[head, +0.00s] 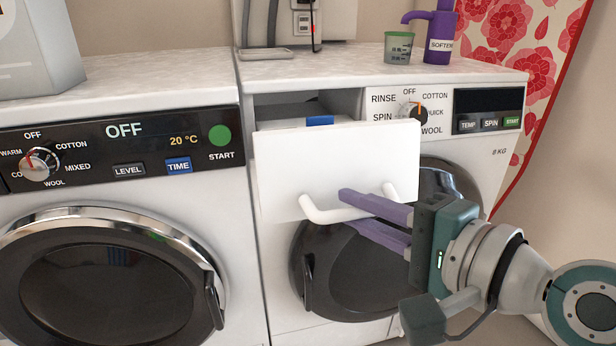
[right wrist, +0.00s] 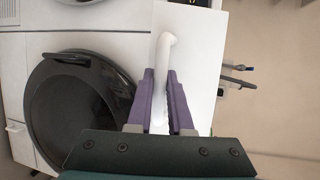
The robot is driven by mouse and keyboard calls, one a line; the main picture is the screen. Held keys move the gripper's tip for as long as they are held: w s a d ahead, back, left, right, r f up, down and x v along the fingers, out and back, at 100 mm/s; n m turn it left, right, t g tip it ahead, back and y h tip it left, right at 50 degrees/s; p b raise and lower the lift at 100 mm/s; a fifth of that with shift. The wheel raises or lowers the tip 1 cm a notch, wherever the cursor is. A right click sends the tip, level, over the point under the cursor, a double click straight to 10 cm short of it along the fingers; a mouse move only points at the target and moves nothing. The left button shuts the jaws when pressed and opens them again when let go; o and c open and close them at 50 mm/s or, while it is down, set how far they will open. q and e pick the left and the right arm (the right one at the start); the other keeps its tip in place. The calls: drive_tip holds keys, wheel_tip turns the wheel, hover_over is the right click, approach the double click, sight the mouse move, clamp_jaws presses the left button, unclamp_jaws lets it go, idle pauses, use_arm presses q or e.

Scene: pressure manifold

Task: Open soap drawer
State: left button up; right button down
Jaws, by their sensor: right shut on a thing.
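The soap drawer (head: 345,165) of the right washing machine has a plain white front and is pulled out from its slot, with a blue piece showing behind its top edge. Its white bar handle (head: 328,214) is on the lower part of the front. My right gripper (head: 362,212) has its purple fingers shut on the handle. In the right wrist view the handle (right wrist: 165,55) runs between the two fingers (right wrist: 160,95). My left gripper is not in view.
The right washer's dark round door (head: 365,270) is below the drawer. A left washer (head: 120,210) stands beside it. A purple softener bottle (head: 440,38) and a measuring cup (head: 398,48) stand on the right washer's top. A floral curtain (head: 525,60) hangs at right.

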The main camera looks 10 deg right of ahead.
drive_tip(key=shift+s, duration=0.1)
idle(0.3)
drive_tip(key=c, duration=0.8)
unclamp_jaws()
drive_tip(key=shift+c, duration=0.2)
drive_tip(key=p+v, duration=0.1)
drive_tip(key=v, duration=0.8)
drive_tip(key=shift+s+d, duration=0.2)
drive_tip(key=shift+s, duration=0.15)
drive_tip(key=shift+r, duration=0.1)
